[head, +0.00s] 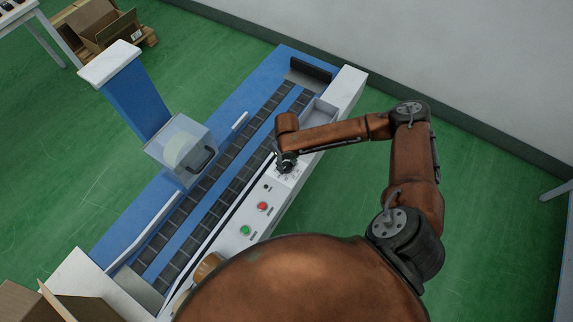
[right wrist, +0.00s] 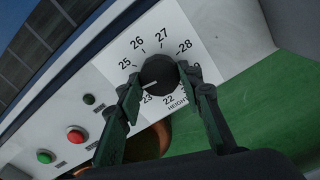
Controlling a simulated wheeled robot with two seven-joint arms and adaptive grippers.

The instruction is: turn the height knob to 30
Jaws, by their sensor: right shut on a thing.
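The height knob (right wrist: 158,75) is a round black knob on a white dial panel (right wrist: 200,45), with numbers from 22 up through 28 readable around it. Its white mark points left and slightly down, between 23 and 25; the 24 is hidden behind a finger. My right gripper (right wrist: 162,90) has its dark green fingers on either side of the knob and is shut on it. The finger on the right partly covers the numbers past 28. My left gripper is not in view.
A red button (head: 262,206) and a green button (head: 245,230) sit along the same white panel. A blue conveyor (head: 225,130) with dark rollers runs beside it, with a clear guard box (head: 181,150) over it. Open green floor (head: 350,200) lies to the right.

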